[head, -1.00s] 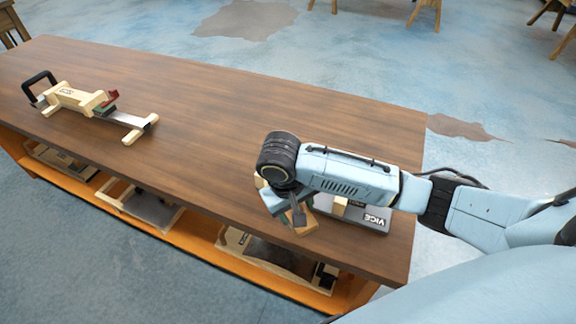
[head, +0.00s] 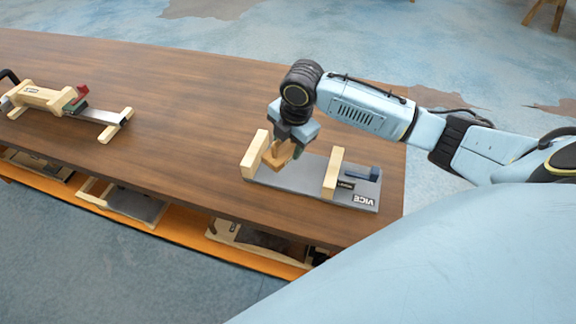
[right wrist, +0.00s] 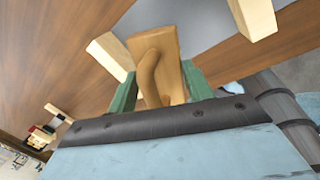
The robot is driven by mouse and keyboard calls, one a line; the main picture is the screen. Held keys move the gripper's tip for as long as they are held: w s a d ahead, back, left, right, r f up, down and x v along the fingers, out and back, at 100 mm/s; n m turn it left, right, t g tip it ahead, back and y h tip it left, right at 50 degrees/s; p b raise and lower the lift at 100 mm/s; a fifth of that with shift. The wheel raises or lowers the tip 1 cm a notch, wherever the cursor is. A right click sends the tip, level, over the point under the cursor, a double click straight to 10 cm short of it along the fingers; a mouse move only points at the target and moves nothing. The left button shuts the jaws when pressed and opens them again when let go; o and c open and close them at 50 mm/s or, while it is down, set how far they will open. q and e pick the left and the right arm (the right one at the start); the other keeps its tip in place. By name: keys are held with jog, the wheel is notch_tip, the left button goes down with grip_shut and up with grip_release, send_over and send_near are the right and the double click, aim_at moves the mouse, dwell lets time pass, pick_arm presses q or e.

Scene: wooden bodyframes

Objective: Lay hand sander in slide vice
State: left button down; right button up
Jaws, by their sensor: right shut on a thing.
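The slide vice, a grey plate (head: 310,183) marked VICE with two upright wooden jaws, lies on the bench near its right end. Its left jaw (head: 255,154) and right jaw (head: 333,172) stand apart with a gap between them. My right gripper (head: 290,143) is shut on the wooden hand sander (head: 279,156), holding it over the gap beside the left jaw. In the right wrist view, the green fingers hold the sander (right wrist: 157,62) by its curved handle. I cannot tell whether the sander touches the vice. My left gripper is not in view.
Another wooden clamp-like tool (head: 55,101) with a black handle and grey slide lies at the left of the wooden bench (head: 190,110). The middle of the bench is clear. A lower orange shelf (head: 185,236) holds several wooden-framed items.

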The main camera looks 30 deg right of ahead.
jog(key=n, duration=0.1)
jog(key=w+d+r+n, duration=0.1)
jog(key=n, duration=0.1)
jog(key=shift+w+d, duration=0.1)
jog(key=shift+d, duration=0.05)
jog(key=shift+w+d+r+n+y, duration=0.3)
jog(key=shift+r+n+y, duration=0.1)
jog(key=shift+n, duration=0.4)
jog(key=shift+f+g, duration=0.25)
jog(key=shift+g, duration=0.05)
notch_tip(320, 180, down, 10)
jog(key=shift+r+b, duration=0.15)
jog(key=shift+b, duration=0.25)
pick_arm(q)
jog(key=shift+s+f, duration=0.4)
jog(key=shift+s, duration=0.25)
pick_arm(e)
jog(key=shift+n, duration=0.3)
jog(key=o, duration=1)
